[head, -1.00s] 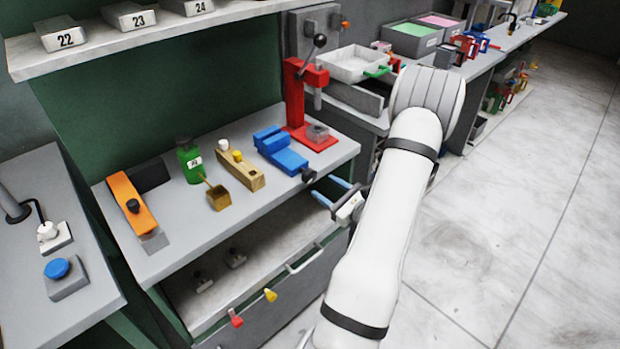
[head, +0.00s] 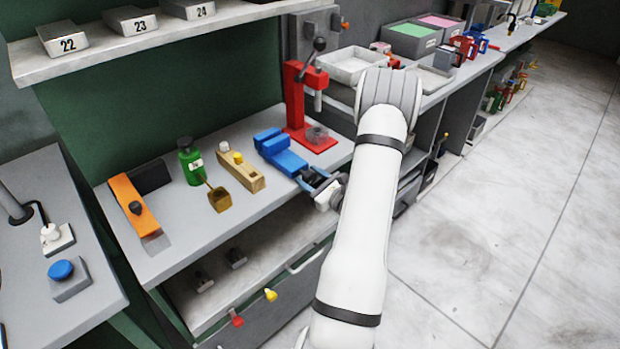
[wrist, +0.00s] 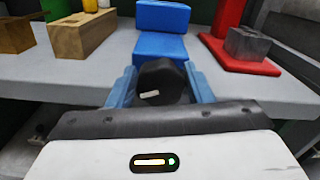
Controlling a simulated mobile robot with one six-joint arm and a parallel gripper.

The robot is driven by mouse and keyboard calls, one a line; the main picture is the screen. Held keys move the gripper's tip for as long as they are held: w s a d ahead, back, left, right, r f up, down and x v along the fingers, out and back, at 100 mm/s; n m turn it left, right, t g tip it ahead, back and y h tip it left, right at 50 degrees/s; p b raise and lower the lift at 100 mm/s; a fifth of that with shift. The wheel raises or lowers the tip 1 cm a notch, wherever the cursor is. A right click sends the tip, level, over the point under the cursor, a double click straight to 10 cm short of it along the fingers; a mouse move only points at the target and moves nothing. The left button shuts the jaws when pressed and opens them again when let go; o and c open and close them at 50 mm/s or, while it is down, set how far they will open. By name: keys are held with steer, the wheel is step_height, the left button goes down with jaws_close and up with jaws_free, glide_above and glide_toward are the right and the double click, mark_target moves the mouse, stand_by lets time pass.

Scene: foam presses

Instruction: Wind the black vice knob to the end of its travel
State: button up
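The blue vice (head: 280,152) sits on the grey workbench near its front right edge and also shows in the wrist view (wrist: 160,46). Its black knob (wrist: 160,82) faces me, with a small white mark low on its front. My gripper (head: 311,180) is at the knob at the bench's front edge. In the wrist view, the blue fingers of my gripper (wrist: 161,88) stand on either side of the knob. I cannot tell whether they press on it or leave a small gap. The vice's screw is hidden behind the knob.
A red press (head: 296,105) stands behind the vice to the right. A wooden block (head: 240,172), a green bottle (head: 190,162) and an orange tool (head: 133,205) are to the left. A shelf (head: 170,42) hangs above. Open floor (head: 500,230) lies to the right.

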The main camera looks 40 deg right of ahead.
steer(key=c, duration=0.5)
steer(key=m, duration=0.4)
steer(key=shift+m, duration=0.3)
steer(key=o, duration=0.7)
steer(key=shift+d, duration=0.1)
steer(key=shift+s, duration=0.1)
steer(key=s, duration=0.5)
steer(key=s+b, duration=0.1)
steer(key=s, duration=0.1)
steer(key=shift+s+d, duration=0.25)
steer(key=shift+s, duration=0.05)
